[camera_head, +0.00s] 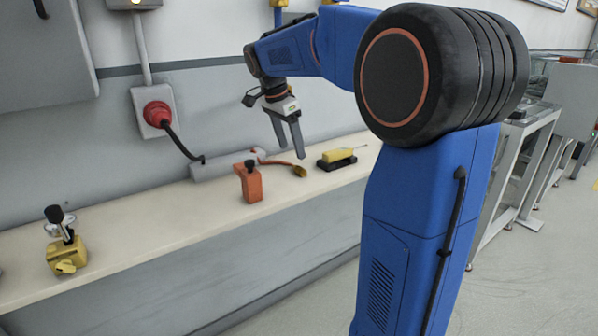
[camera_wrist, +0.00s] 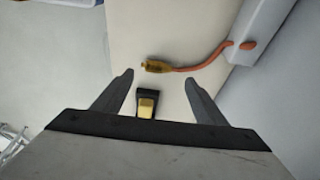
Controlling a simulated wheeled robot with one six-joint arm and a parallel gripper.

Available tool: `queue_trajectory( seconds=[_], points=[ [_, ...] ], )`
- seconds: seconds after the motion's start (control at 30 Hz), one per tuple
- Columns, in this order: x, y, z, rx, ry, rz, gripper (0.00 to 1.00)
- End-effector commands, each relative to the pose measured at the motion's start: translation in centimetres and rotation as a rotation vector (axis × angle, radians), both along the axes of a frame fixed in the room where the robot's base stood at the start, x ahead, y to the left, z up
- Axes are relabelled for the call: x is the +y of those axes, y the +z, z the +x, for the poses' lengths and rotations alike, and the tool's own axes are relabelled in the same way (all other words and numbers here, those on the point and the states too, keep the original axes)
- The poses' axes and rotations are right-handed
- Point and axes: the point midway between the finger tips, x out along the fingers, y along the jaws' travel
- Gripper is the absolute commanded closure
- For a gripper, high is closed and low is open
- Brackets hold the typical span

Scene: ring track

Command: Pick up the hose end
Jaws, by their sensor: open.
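The hose is an orange line with a brass-coloured end (camera_head: 300,171), lying on the pale bench and running from a grey box (camera_head: 222,163). In the wrist view the hose end (camera_wrist: 155,66) shows ahead of my gripper, between the lines of the two fingers and nearer the left fingertip. My gripper (camera_head: 289,147) is open and empty, pointing down above the bench, and also shows in the wrist view (camera_wrist: 159,76). It appears apart from the hose. No finger visibly touches the hose end.
A yellow object in a black holder (camera_head: 337,159) sits right of the hose end; it also shows between my fingers in the wrist view (camera_wrist: 146,104). An orange block with a black knob (camera_head: 249,184) stands to the left. A yellow fixture (camera_head: 66,253) stands further left, with clear bench between.

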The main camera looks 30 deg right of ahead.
Motion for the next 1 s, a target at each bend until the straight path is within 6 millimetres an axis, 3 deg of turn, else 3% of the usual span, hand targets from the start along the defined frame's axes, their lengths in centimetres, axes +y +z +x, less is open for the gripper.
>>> queue_trajectory(
  seconds=[0.27,0.6,0.93,1.0],
  points=[
    [-0.6,-1.8,0.0,0.001,0.000,0.000,0.34],
    [-2.1,-5.7,-0.1,0.001,0.000,0.000,0.34],
    [-2.2,-6.3,-0.1,-0.001,0.001,0.000,0.34],
    [-2.2,-6.3,-0.1,-0.001,0.001,0.000,0.49]
  ],
)
